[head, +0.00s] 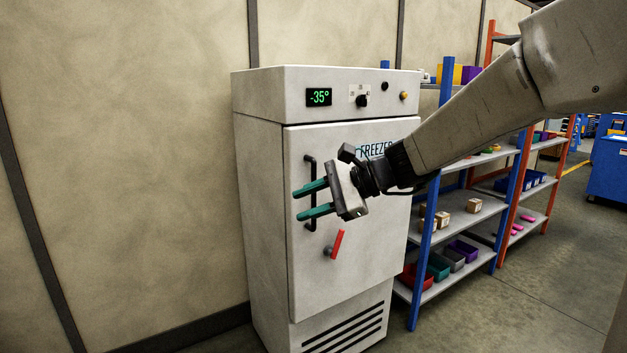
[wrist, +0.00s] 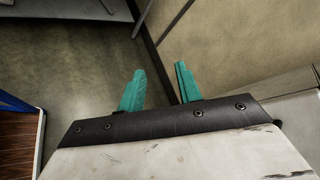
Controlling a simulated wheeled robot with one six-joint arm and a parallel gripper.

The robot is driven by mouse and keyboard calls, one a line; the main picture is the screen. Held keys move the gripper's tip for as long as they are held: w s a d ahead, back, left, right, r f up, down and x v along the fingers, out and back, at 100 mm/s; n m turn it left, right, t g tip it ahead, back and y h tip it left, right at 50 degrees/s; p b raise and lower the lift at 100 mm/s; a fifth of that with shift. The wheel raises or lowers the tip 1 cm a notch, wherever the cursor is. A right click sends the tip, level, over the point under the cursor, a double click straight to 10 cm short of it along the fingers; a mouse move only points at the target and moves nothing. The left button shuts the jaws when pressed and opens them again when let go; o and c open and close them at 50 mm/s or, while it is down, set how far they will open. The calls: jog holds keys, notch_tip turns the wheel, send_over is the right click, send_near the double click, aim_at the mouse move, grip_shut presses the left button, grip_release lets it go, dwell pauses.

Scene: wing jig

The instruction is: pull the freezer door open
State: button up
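The white freezer (head: 262,190) stands against the wall in the head view. Its front door (head: 362,270) looks shut. A black vertical bar handle (head: 313,170) is on the door's left side, and a red lever (head: 337,243) sits below it. My gripper (head: 297,204) is in front of the door, with its teal fingers pointing left across the handle. Part of the handle is hidden behind them. I cannot tell whether they touch it. In the wrist view my gripper (wrist: 160,72) has its fingers apart, with no handle visible between them.
Shelves (head: 470,215) with bins and small boxes stand right of the freezer. Open floor (head: 520,300) lies in front of them. The beige wall (head: 130,150) runs behind and left of the freezer. A blue cabinet (head: 608,170) is at the far right.

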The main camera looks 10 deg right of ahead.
jog(key=w+d+f+m+t, duration=0.1)
jog(key=w+d+m+t, duration=0.15)
jog(key=w, duration=0.35)
jog(key=w+d+m+t, duration=0.1)
jog(key=w+m+t, duration=0.1)
jog(key=w+m, duration=0.3)
jog(key=m+t+h, duration=0.3)
jog(key=m+t, duration=0.3)
jog(key=m, duration=0.3)
send_near(315, 179)
jog(key=x, duration=1.1)
jog(key=shift+d, duration=0.15)
grip_shut()
jog(key=shift+s, duration=0.15)
